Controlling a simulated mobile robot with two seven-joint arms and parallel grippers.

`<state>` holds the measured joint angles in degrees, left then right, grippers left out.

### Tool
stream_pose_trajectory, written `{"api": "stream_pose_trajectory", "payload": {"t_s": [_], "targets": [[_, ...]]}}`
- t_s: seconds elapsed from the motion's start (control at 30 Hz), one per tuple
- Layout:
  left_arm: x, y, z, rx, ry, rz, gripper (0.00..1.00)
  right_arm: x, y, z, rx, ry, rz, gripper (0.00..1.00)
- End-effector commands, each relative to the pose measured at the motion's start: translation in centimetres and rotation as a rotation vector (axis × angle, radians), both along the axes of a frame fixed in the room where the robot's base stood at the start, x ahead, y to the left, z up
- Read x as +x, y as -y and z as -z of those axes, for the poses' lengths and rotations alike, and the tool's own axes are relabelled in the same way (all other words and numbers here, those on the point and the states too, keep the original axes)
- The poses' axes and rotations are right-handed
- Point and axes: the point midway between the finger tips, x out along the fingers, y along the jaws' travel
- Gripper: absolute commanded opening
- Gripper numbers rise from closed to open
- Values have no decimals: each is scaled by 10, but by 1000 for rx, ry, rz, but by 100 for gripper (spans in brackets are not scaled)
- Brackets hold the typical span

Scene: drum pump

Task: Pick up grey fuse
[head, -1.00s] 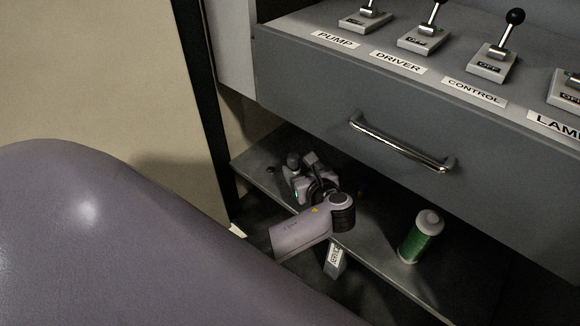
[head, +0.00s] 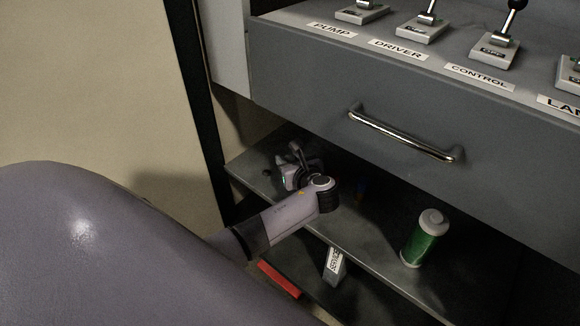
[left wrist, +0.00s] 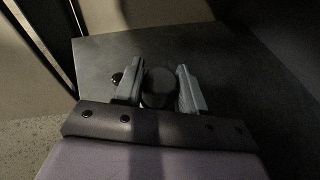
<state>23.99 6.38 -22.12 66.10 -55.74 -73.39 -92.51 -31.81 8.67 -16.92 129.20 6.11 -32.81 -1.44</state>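The grey fuse (left wrist: 158,84) shows in the left wrist view as a dark, rounded cylinder between the two fingers of my left gripper (left wrist: 160,88). The fingers flank it closely, with thin gaps seeming to remain; firm contact cannot be made out. In the head view my left gripper (head: 298,158) is over the left part of the shelf under the drawer, and the fuse there is mostly hidden by the gripper and wrist. My right gripper is not in view.
A green and white cylinder (head: 425,238) stands on the shelf (head: 375,235) to the right. The grey drawer (head: 300,90) with a metal handle (head: 400,138) overhangs the shelf. Below are a red bar (head: 279,279) and a labelled grey piece (head: 334,266). A wall is at left.

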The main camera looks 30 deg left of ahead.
Motion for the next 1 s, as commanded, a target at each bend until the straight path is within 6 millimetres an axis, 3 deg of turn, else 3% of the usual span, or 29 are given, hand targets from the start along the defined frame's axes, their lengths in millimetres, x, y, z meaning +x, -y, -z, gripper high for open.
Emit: {"api": "stream_pose_trajectory", "payload": {"t_s": [0.43, 0.6, 0.73, 1.0], "targets": [[0, 0, -4, -1, 1, 0, 10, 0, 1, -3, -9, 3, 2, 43], [0, 0, -20, -1, 1, 0, 10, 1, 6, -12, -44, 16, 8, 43], [0, 0, -40, -1, 2, 0, 10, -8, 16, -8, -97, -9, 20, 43], [-48, 15, -37, 0, -3, 1, 10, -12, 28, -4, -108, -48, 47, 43]]}}
